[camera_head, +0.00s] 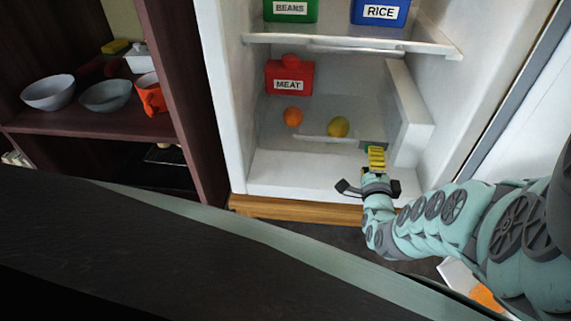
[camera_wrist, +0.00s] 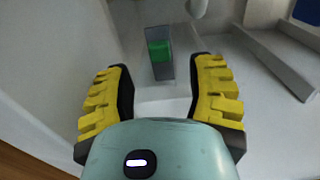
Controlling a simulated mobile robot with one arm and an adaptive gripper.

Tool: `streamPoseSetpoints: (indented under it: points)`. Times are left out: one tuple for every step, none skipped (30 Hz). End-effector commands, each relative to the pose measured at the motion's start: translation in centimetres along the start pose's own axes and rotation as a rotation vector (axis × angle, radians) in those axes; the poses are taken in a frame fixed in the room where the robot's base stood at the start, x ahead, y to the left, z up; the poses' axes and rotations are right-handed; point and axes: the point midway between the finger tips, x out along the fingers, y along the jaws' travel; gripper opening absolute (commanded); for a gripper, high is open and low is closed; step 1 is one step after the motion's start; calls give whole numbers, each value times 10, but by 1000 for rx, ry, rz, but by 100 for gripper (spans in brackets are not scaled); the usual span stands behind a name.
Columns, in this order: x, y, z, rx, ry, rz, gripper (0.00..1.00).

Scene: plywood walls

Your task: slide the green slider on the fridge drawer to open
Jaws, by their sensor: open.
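The green slider (camera_wrist: 159,51) sits in a grey upright track (camera_wrist: 161,73) inside the fridge in the wrist view. It is ahead of my gripper and lies between the lines of its two fingers. In the head view only a bit of the green slider (camera_head: 369,149) shows behind my fingers. My gripper (camera_wrist: 162,90) has its two yellow ribbed fingers spread wide with nothing between them. In the head view my gripper (camera_head: 376,158) reaches into the lower right of the fridge. The fingers appear apart from the slider.
A red MEAT box (camera_head: 289,78), an orange (camera_head: 293,116) and a yellow fruit (camera_head: 338,127) are in the fridge's lower part. A white side panel (camera_head: 412,120) stands right of my gripper. A shelf with BEANS (camera_head: 290,10) and RICE (camera_head: 379,12) boxes is above.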

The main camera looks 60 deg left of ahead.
Motion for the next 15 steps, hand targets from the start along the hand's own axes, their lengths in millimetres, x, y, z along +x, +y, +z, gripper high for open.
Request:
streamPoseSetpoints:
  points:
    - [10,3,2,-3,-6,-8,55]
    - [15,3,3,-2,-5,-9,55]
    - [21,3,3,-1,-5,-5,55]
    - [24,4,3,-1,-6,-3,55]
    - [28,4,3,-1,-6,-3,55]
    - [32,3,3,-1,-7,-4,55]
    - [34,3,4,0,-7,-4,55]
    - [37,2,4,0,-7,-4,55]
    - [39,2,4,0,-7,-3,55]
    - [41,1,4,1,-7,-2,55]
    - [42,1,4,1,-6,-2,55]
    - [42,0,4,1,-6,-1,55]
    - [43,0,4,1,-6,-1,55]
    - [43,0,4,1,-6,-1,55]
    - [43,0,4,1,-6,-1,55]
